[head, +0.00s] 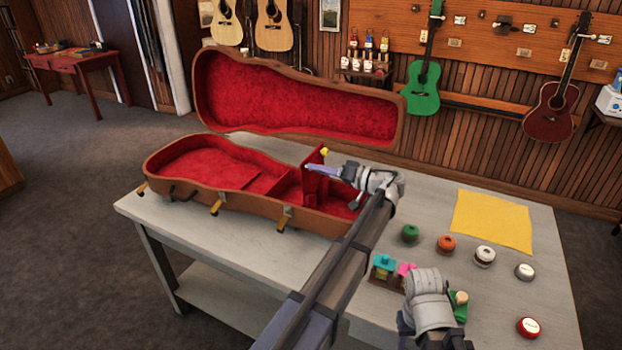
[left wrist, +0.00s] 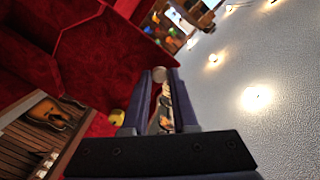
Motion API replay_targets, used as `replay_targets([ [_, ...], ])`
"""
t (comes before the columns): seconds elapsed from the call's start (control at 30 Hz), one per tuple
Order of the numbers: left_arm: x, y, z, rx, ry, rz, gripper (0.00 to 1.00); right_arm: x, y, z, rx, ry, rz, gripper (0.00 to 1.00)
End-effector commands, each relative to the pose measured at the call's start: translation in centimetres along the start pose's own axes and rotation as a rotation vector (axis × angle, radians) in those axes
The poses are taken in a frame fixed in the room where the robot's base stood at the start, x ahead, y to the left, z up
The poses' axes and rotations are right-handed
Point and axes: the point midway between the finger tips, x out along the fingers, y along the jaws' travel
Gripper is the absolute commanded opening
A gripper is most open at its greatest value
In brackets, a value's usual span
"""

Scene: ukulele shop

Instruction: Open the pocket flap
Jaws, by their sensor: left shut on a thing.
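The brown guitar case (head: 250,222) lies open on the grey table, with red lining and its lid raised at the back. Inside, toward its right end, the red pocket flap (head: 313,180) stands up from the compartment. A small yellow knob (head: 325,151) is at its top. My left gripper (head: 309,167) reaches in from the right, its fingers shut at the flap. In the left wrist view the fingers (left wrist: 160,85) close on something narrow, beside the red lining; the exact contact is unclear. A yellow knob (left wrist: 115,117) sits left of them. My right wrist shows at the bottom; its fingers are hidden.
A yellow cloth (head: 492,222) lies at the table's right. Several small round tins, such as the green one (head: 410,233), and a small box of coloured pieces (head: 385,268) stand on the table's right part. The raised case lid (head: 300,105) bounds the back.

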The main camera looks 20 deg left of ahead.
Motion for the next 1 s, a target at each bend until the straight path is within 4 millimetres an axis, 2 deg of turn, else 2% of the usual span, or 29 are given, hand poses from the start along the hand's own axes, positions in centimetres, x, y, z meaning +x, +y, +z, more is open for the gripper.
replay_targets([
  [0.03,-0.2,0.5,0.7,0.001,0.006,-0.01,0.0,1.1,-0.1,-0.1,0.0,0.0,0.0,0.5],
  [0.2,-0.8,0.5,0.7,0.001,0.039,-0.044,0.0,2.0,-0.2,-0.1,0.0,0.0,0.0,0.5],
  [0.77,-1.2,0.3,0.6,0.001,0.056,-0.063,0.0,2.4,-0.2,-0.1,0.0,0.0,0.0,0.5],
  [0.8,-1.2,0.3,0.6,0.001,0.056,-0.063,0.29,2.4,-0.2,-0.1,0.0,0.0,0.0,0.5],
  [1.0,-1.2,0.3,0.5,0.0,0.059,-0.064,0.51,2.4,-0.2,-0.1,0.0,0.0,0.0,0.5],
])
